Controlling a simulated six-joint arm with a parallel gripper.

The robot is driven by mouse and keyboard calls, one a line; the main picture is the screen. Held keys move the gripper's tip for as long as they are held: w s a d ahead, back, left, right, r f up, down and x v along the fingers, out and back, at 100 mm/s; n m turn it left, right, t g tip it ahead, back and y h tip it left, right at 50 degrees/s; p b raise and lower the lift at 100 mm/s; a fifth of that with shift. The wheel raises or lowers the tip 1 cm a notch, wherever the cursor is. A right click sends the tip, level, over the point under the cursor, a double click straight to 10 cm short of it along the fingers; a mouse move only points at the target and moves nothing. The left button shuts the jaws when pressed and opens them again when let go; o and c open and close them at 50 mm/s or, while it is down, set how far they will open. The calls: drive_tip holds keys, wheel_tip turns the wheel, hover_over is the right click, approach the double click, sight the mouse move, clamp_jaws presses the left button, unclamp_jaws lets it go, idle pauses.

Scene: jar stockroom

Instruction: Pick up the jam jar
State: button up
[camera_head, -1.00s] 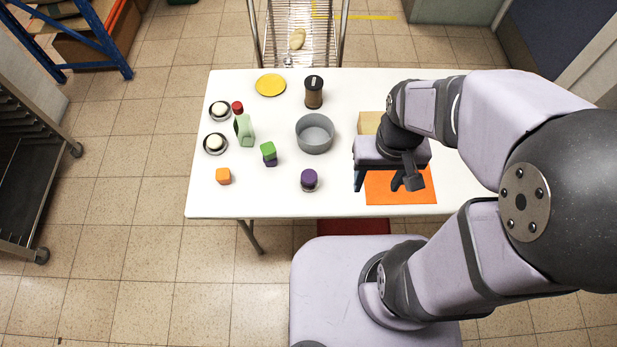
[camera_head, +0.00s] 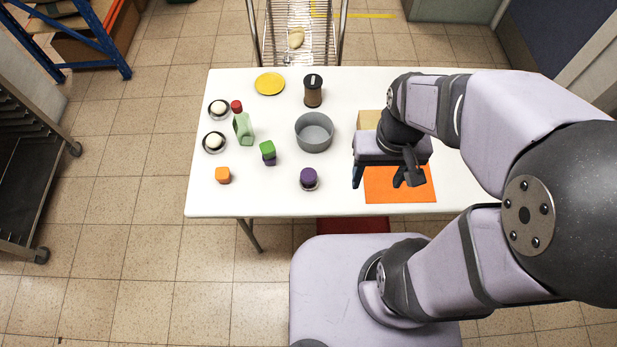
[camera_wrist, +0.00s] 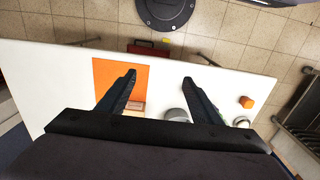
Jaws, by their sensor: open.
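The likely jam jar (camera_head: 308,179) is a small jar with a dark purple top, standing near the front edge of the white table, left of the orange mat. I cannot make it out in the wrist view, where my right-hand finger may cover it. My gripper (camera_head: 379,180) is open and empty, pointing down above the orange mat (camera_head: 400,190), to the right of the jar and apart from it. In the wrist view its two fingers (camera_wrist: 159,76) are spread wide, with mat and bare table beyond them.
On the white table (camera_head: 265,195) stand a grey pot (camera_head: 314,133), a brown grinder-like jar (camera_head: 313,92), a yellow plate (camera_head: 270,84), a green bottle (camera_head: 243,130), stacked green and purple blocks (camera_head: 268,152) and an orange block (camera_head: 223,175). A tan box (camera_head: 368,122) is partly hidden behind my gripper.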

wheel_tip(320, 180, up, 4)
drive_tip(key=n+t+h+b, duration=0.7)
drive_tip(key=n+h+b, duration=0.6)
drive_tip(key=n+b, duration=0.85)
hover_over(302, 182)
drive_tip(key=s+d+p, duration=0.2)
drive_tip(key=d, duration=0.2)
wheel_tip(302, 182, down, 3)
drive_tip(key=n, duration=0.1)
drive_tip(key=s+a+r+n+t+b, duration=0.2)
drive_tip(key=a+n+t+b, duration=0.25)
drive_tip(key=a, duration=0.35)
drive_tip(key=shift+m+h, duration=0.4)
drive_tip(key=shift+m, duration=0.1)
drive_tip(key=f, duration=1.9)
drive_tip(key=f+p, duration=0.1)
drive_tip(key=f, duration=0.8)
drive_tip(key=shift+w+d+f, duration=0.1)
drive_tip(key=shift+w+f, duration=0.05)
drive_tip(key=shift+w, duration=0.15)
drive_tip(key=shift+p+x, duration=1.1)
drive_tip(key=shift+x, duration=2.55)
drive_tip(key=shift+c, duration=0.4)
